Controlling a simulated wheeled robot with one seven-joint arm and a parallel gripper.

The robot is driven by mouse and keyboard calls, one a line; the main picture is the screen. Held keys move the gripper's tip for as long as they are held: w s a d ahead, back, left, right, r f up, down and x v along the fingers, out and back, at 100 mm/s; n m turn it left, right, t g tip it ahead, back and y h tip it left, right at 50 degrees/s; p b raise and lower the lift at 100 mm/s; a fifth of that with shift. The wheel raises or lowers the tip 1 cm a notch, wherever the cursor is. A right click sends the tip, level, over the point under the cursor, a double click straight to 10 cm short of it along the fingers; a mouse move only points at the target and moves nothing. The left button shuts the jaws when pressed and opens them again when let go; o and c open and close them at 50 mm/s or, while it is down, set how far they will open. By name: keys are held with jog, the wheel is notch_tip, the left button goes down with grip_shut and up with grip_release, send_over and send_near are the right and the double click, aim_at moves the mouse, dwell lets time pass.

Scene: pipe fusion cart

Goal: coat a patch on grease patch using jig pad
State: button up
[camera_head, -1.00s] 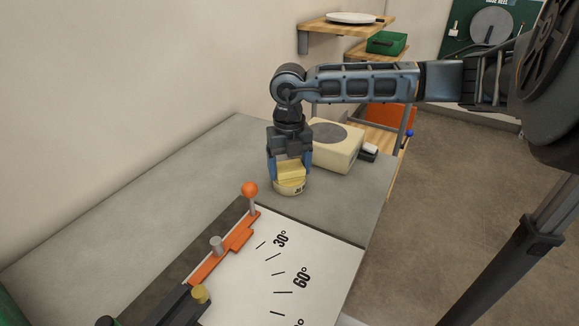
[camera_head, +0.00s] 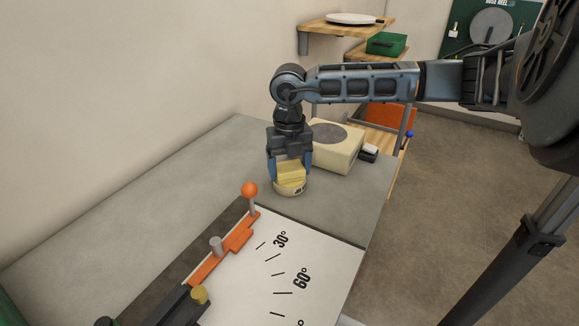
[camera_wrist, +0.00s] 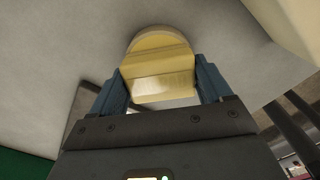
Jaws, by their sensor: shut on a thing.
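My gripper (camera_head: 290,174) points down over the grey bench, shut on a yellow block, which I take to be the jig pad (camera_head: 291,171). In the wrist view the pad (camera_wrist: 160,72) sits between the two blue fingers. Right under the pad is a low, round, cream tin (camera_head: 291,189) on the bench. The pad hides much of its top, and I cannot tell whether they touch. Behind and right of the gripper stands a cream box (camera_head: 347,150) with a round dark grey patch (camera_head: 331,132) on top, possibly the grease patch; the arm partly hides the box.
A white angle board (camera_head: 300,262) with an orange fence (camera_head: 225,256) and an orange-knobbed lever (camera_head: 250,190) lies in front. A small dark item with a white top (camera_head: 369,152) is right of the box. The bench's left side (camera_head: 150,205) is clear.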

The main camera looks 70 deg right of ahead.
aim_at(289, 166)
jog(key=shift+r+p, duration=1.55)
jog(key=shift+r, duration=1.9)
